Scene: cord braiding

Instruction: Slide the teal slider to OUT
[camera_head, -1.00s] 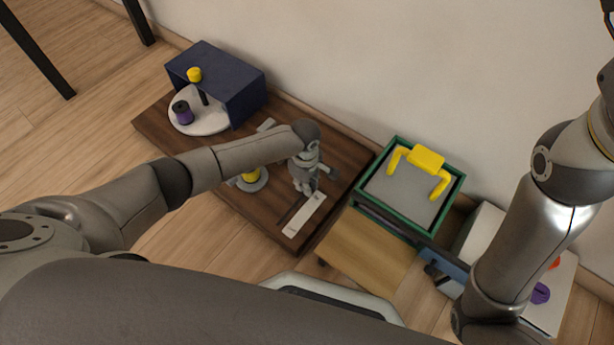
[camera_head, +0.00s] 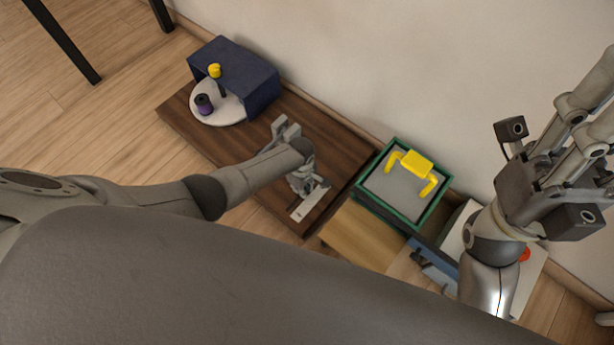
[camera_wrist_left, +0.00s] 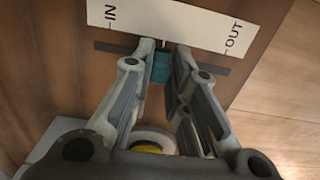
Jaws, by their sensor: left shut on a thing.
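The teal slider (camera_wrist_left: 161,67) sits in a dark slot about midway between the IN and OUT marks of the white label strip (camera_wrist_left: 180,22) in the left wrist view. My left gripper (camera_wrist_left: 166,50) is shut on the slider, with a fingertip on each side of it. In the head view my left gripper (camera_head: 306,184) is low over the brown board, beside the label strip (camera_head: 308,204), and hides the slider. My right gripper (camera_head: 585,125) is raised at the right, well away from the board; its fingertips are not clearly shown.
The brown board (camera_head: 180,112) carries a navy housing (camera_head: 255,75) and a white turntable (camera_head: 225,115) with yellow and purple spools. A green-rimmed tray (camera_head: 390,208) with a yellow handle (camera_head: 418,162) stands to the right, against the wall. A white ring with a yellow centre (camera_wrist_left: 148,145) lies below my left fingers.

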